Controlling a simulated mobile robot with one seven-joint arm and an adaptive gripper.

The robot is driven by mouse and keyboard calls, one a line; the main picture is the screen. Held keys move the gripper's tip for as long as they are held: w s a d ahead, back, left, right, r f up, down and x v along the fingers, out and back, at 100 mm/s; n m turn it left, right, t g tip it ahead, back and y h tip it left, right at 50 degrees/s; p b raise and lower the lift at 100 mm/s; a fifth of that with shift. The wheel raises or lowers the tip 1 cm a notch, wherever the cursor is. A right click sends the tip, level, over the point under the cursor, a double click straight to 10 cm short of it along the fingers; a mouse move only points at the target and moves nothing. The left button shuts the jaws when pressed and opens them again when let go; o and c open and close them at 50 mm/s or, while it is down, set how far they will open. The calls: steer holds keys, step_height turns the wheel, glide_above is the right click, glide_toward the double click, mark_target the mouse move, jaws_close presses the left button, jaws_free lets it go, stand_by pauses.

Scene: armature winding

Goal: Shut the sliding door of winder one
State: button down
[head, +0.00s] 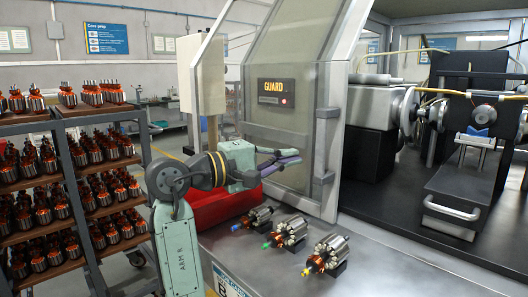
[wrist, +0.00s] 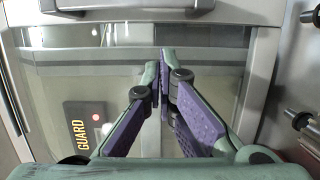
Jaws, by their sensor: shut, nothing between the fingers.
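The sliding door (head: 288,125) of the winder is a clear panel in a grey frame with a GUARD plate (head: 276,92). It stands at the left side of the machine, and the winding space to its right is uncovered. A vertical handle (head: 328,148) sits on its right frame. My gripper (head: 298,157) is shut and empty, in front of the panel and left of the handle. In the wrist view its purple fingertips (wrist: 164,58) are together before the panel (wrist: 215,85), with the dark handle bar (wrist: 130,10) beyond them at the top edge. Contact with the door cannot be told.
Several armatures (head: 290,232) stand on the bench ledge below my gripper. A red container (head: 215,205) is behind my arm. A rack of armatures (head: 75,170) stands at the left. Winder parts and a drawer-like slide (head: 455,205) fill the open space at the right.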

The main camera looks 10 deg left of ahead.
steer(key=shift+s+d, duration=0.9)
steer(key=shift+d, duration=0.1)
steer(key=shift+d, duration=0.1)
